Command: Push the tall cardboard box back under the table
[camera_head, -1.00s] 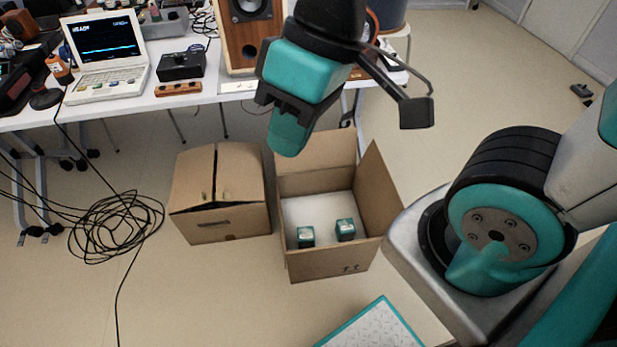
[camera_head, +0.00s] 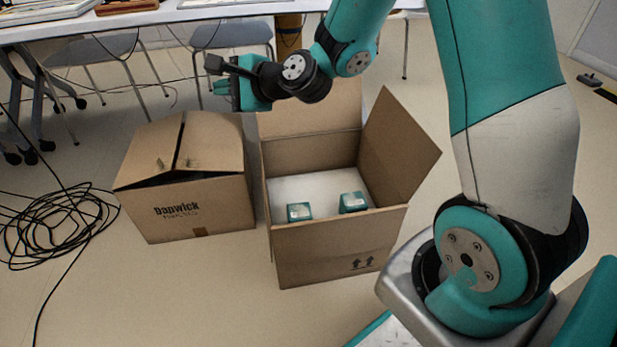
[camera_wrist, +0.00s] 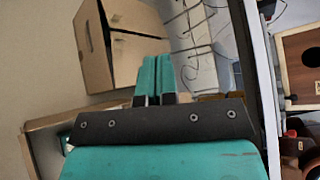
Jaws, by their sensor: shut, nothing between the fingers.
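Two cardboard boxes stand on the floor in front of the table (camera_head: 150,18). The open box (camera_head: 335,248), with its flaps up, looks the taller; two small teal boxes (camera_head: 300,211) lie inside on a white surface. The lower box (camera_head: 200,205) to its left has nearly closed top flaps. My gripper (camera_head: 221,87) is shut and empty, above the far side of the boxes near the gap between them, pointing left. In the wrist view its fingers (camera_wrist: 155,62) are together, with the lower box (camera_wrist: 120,50) beyond and apparently apart from them.
A coil of black cable (camera_head: 60,225) lies on the floor at the left. Grey chairs (camera_head: 235,36) stand under the table behind the boxes. A brown upright object (camera_head: 288,32) is near the table edge. A speaker (camera_wrist: 302,62) shows in the wrist view.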

